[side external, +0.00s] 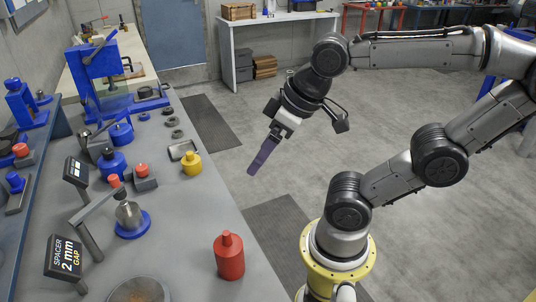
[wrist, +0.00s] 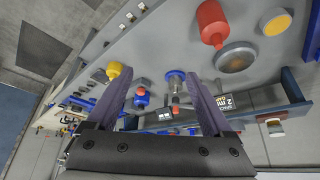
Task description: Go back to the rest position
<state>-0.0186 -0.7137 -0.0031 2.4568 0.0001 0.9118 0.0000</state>
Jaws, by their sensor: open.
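My gripper (side external: 262,158) is in the air over the floor, to the right of the long grey bench (side external: 206,232) in the side external view. Its purple fingers point down and to the left and touch nothing. In the wrist view my gripper (wrist: 161,88) shows two separated purple fingers with nothing held between them. The bench with its parts lies beyond the fingertips there.
A blue press (side external: 92,75) stands farther back. The floor (side external: 225,118) beside the bench is open.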

